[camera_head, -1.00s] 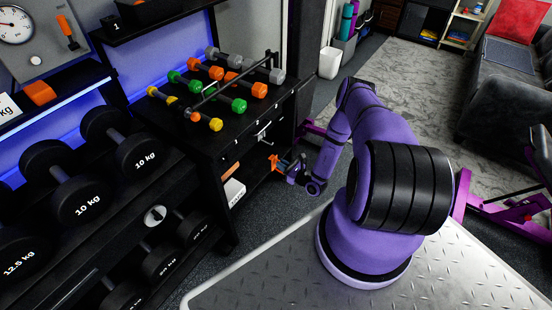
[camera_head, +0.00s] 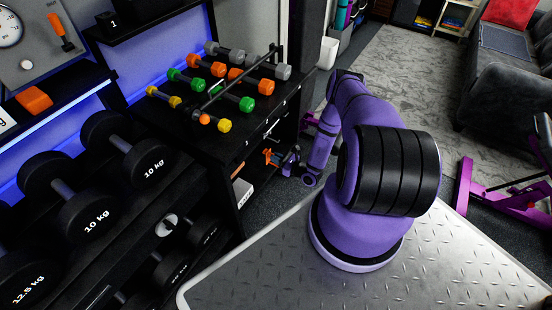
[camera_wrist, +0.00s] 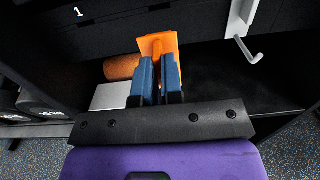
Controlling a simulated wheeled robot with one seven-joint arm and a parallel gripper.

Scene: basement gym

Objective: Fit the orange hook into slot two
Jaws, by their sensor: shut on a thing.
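The orange hook (camera_wrist: 157,43) is held upright between the blue fingers of my gripper (camera_wrist: 158,78), which is shut on it. In the wrist view its plate stands in front of a dark cabinet opening, close below the cabinet's front rail (camera_wrist: 130,25). In the head view the orange hook (camera_head: 269,157) and my gripper (camera_head: 284,161) are at the front of the black cabinet. A label "1" shows on the rail at the upper left of the wrist view. I cannot make out slot two, nor whether the hook touches the rail.
A white hook (camera_wrist: 241,38) hangs from the rail right of the orange one. An orange roll (camera_wrist: 122,67) and a white box (camera_wrist: 110,96) lie on the shelf behind. Coloured dumbbells (camera_head: 238,101) sit on the cabinet top; a large dumbbell rack (camera_head: 95,222) stands left.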

